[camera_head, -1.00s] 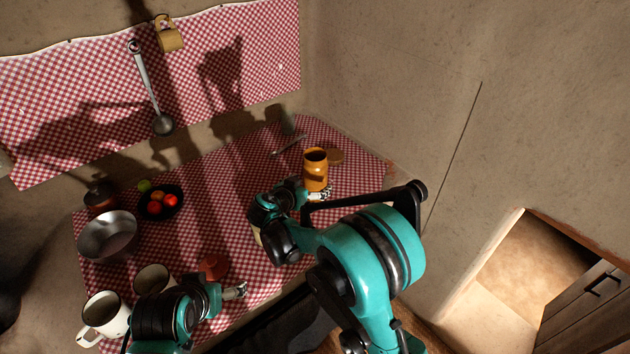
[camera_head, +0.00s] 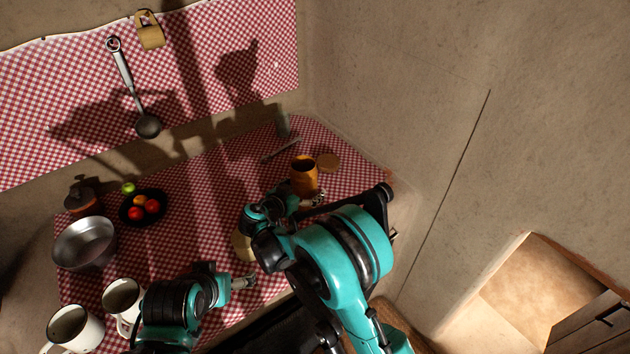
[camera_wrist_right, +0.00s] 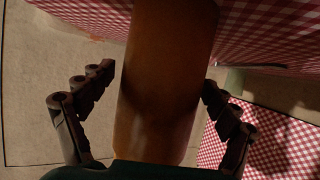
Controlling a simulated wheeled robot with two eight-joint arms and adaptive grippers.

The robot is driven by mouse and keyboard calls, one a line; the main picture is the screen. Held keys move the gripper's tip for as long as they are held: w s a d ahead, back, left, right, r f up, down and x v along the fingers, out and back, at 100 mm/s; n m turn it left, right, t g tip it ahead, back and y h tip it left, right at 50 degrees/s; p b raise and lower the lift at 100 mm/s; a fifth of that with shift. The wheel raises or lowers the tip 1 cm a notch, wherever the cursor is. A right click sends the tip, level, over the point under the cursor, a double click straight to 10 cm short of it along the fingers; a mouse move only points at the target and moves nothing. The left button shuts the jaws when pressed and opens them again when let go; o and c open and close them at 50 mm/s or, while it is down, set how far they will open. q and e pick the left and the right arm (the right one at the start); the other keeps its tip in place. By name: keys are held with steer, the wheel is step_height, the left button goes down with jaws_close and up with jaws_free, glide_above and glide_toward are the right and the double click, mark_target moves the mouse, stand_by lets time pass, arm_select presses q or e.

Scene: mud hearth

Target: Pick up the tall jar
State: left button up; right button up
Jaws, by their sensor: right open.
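The tall jar (camera_head: 304,173) is orange-brown and open at the top. It stands upright on the checked cloth toward the right end of the counter. My right gripper (camera_head: 318,201) is at the jar's near side, low down. In the right wrist view the jar (camera_wrist_right: 170,60) fills the middle, with the open fingers of my right gripper (camera_wrist_right: 158,84) spread on either side. A gap shows at the left finger; I cannot tell whether the right finger touches. My left gripper (camera_head: 246,281) is low over the counter's front edge, away from the jar; its fingers are too small to judge.
A round wooden lid (camera_head: 329,162) lies behind the jar. A pale yellowish object (camera_head: 243,247) is partly hidden by my right arm. A dark fruit bowl (camera_head: 128,216), metal pan (camera_head: 85,243) and white mugs (camera_head: 75,328) stand at left. The wall (camera_head: 400,130) is close on the right.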

steer(key=shift+w+f, duration=0.1)
steer(key=shift+w, duration=0.05)
steer(key=shift+s+a+r, duration=0.15)
steer(key=shift+s+r, duration=0.05)
steer(key=shift+s, duration=0.05)
steer(key=c, duration=1.5)
